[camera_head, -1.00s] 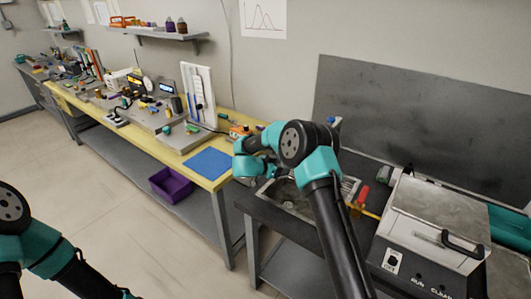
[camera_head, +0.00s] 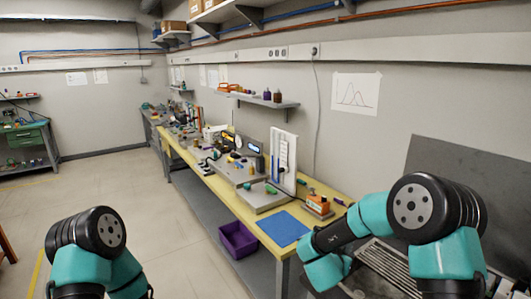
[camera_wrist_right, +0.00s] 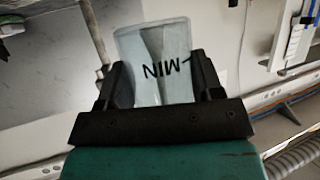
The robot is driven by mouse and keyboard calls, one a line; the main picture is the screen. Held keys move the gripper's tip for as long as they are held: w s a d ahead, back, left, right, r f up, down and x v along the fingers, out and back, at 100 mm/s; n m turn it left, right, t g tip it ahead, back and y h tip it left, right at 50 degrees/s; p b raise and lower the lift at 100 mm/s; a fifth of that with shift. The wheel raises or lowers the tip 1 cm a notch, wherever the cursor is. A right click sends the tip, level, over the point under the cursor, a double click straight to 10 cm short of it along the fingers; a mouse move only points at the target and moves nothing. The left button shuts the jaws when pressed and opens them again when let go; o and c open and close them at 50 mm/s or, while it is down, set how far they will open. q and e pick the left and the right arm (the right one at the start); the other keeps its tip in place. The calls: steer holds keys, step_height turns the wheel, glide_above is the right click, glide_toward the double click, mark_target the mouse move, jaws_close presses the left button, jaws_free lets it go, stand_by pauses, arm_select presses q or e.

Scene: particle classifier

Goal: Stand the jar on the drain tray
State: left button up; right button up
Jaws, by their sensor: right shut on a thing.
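In the right wrist view my right gripper (camera_wrist_right: 158,88) is shut on a pale, see-through jar (camera_wrist_right: 152,42). The jar sits between the two black fingers, with dark lettering reading MIN upside down in this picture. I cannot tell the jar's tilt in the room. In the head view a ribbed grey metal surface, seemingly the drain tray (camera_head: 388,262), shows at the lower right. My right arm covers part of it. The right gripper and jar do not show in the head view. My left arm is at lower left with its gripper out of view.
A yellow bench holds a blue mat (camera_head: 283,229), an orange device (camera_head: 318,206) and a white upright panel (camera_head: 284,160). A purple bin (camera_head: 238,240) is below it. A dark grey panel (camera_head: 470,165) stands against the wall at right.

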steer(key=s+a+n+t+y, duration=0.2)
steer(key=s+a+n+y, duration=0.1)
steer(key=s, duration=0.3)
steer(key=shift+s+a+r+n+y, duration=0.15)
steer(key=shift+a+r+n+y, duration=0.2)
steer(key=shift+a, duration=0.4)
